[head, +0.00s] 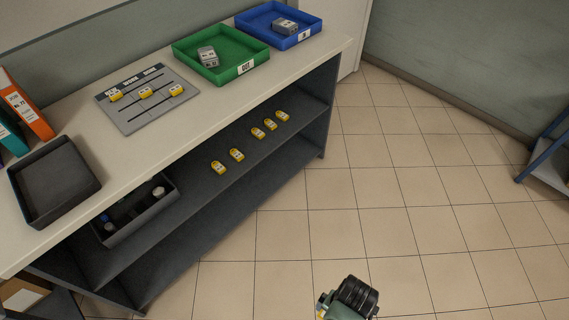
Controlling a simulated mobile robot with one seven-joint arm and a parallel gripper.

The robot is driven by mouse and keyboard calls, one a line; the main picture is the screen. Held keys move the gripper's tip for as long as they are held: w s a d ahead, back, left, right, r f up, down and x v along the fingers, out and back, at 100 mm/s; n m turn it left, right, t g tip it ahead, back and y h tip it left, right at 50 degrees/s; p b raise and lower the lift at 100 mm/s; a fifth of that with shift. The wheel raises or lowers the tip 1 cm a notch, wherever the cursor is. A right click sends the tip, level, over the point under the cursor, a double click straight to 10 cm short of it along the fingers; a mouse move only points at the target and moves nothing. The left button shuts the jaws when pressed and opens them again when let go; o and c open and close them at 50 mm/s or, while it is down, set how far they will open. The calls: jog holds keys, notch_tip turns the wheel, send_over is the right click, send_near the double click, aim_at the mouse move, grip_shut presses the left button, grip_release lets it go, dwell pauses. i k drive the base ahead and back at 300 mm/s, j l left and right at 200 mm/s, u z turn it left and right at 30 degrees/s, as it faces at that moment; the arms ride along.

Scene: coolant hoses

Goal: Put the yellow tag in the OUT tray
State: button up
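The OUT tray is a green open tray (182,55) with a white OUT label, on the counter top toward the back. A grey block with a pale label (208,56) lies in it. Several small yellow tags with pale faces lie in a row on the shelf under the counter, among them a yellow tag (218,168) at the left end and another (283,116) at the right end. Three yellow pieces, one of them in the middle (146,92), sit on a grey board. I cannot tell which yellow one is meant. My gripper's fingers are not in view; only part of my arm shows at the bottom.
A blue tray (310,36) holding a grey block (285,27) stands beside the green one. The grey board (128,117), an empty dark tray (90,190) and binders (25,105) share the counter (150,155). A dark bin (115,236) stands on the shelf. The tiled floor (400,190) is clear.

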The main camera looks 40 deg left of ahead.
aim_at(232, 51)
jog(key=i, duration=1.3)
jog(key=i+u, duration=0.15)
jog(key=i, duration=0.4)
jog(key=i+l+u, duration=0.15)
jog(key=i, duration=0.45)
jog(key=u, duration=1.4)
